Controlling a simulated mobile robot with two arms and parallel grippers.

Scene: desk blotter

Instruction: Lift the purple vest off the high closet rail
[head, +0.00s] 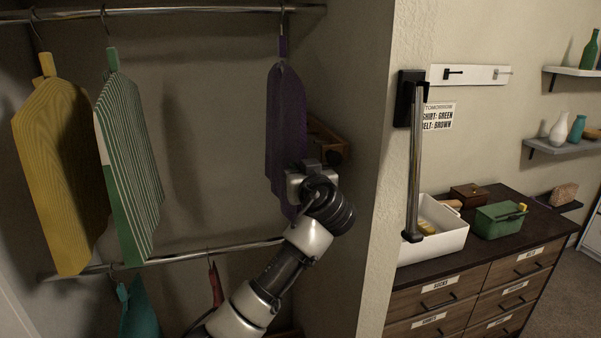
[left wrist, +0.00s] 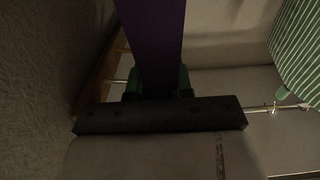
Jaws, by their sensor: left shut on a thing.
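The purple vest (head: 286,115) hangs by its hook from the high closet rail (head: 180,11), near the rail's right end. My left gripper (head: 304,178) is at the lower part of the vest and is shut on it. The gripper hides part of the vest's lower right edge. In the left wrist view the purple vest (left wrist: 152,40) runs down between the fingers of the left gripper (left wrist: 157,92). My right gripper is in neither view.
A yellow garment (head: 60,165) and a green striped garment (head: 128,160) hang at left on the high rail. A lower rail (head: 220,250) carries a teal garment (head: 140,308) and a red item (head: 215,285). The closet's side wall (head: 365,150) stands close right of my arm.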

